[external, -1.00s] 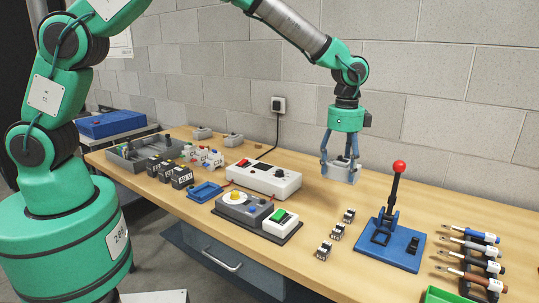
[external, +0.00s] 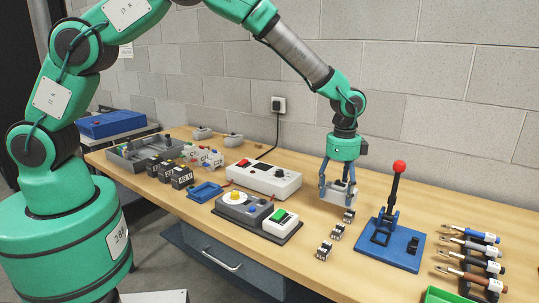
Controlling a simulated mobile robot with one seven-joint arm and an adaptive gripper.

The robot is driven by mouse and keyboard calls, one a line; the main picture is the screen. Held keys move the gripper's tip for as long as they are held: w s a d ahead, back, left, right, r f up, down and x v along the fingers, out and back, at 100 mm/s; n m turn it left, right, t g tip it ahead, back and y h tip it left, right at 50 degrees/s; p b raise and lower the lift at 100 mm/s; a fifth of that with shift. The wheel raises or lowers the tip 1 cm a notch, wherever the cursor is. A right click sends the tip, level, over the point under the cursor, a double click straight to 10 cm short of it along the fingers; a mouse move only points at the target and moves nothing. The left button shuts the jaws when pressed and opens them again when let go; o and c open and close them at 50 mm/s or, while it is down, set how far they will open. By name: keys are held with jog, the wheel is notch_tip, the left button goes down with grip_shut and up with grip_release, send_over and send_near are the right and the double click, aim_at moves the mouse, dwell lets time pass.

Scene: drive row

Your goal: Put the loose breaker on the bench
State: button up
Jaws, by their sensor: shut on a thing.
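My gripper (external: 338,188) points down over the bench (external: 300,226), to the right of the white instrument box. It is shut on a light grey block (external: 340,196), which I take to be the loose breaker. The fingers cover part of the block. The block is low, close to the bench top; I cannot tell whether it touches. The nearest small black-and-white block (external: 349,216) stands just in front of it.
A blue press with a red-knobbed lever (external: 398,168) stands to the right.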

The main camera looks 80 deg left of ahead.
jog(key=w, duration=0.5)
jog(key=w+f+b, duration=0.1)
jog(key=w, duration=0.9)
jog(key=shift+w+d+f+b, duration=0.1)
jog(key=shift+w+f+b, duration=0.1)
jog(key=shift+w+b, duration=0.2)
jog(key=shift+f+b, duration=0.35)
jog(key=shift+f, duration=1.4)
jog(key=shift+f, duration=0.15)
jog(key=o, duration=1.4)
jog(key=shift+o, duration=0.2)
notch_tip(320, 180, up, 12)
jog(key=p, duration=0.2)
